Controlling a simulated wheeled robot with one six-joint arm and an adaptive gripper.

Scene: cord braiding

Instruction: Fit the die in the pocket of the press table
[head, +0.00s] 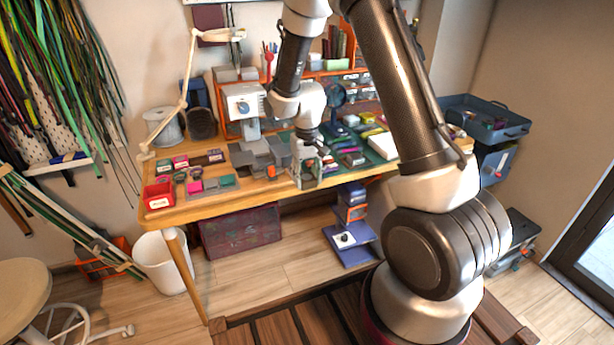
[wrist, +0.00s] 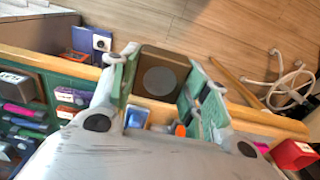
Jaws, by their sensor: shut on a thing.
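The die (wrist: 146,62), a dark brown block with a round grey face, is between the green-padded fingers of my gripper (wrist: 158,85) in the wrist view. My gripper is shut on it. In the head view my gripper (head: 308,174) is at the bench's front edge, just right of the grey press table (head: 252,158). The die cannot be made out clearly there. The pocket cannot be made out in either view.
The wooden bench (head: 185,212) carries coloured small items at the left, with a red bin (head: 158,194). A green mat with several tools and boxes lies right of my gripper. A desk lamp (head: 186,75) stands at the left. Floor is open in front of the bench.

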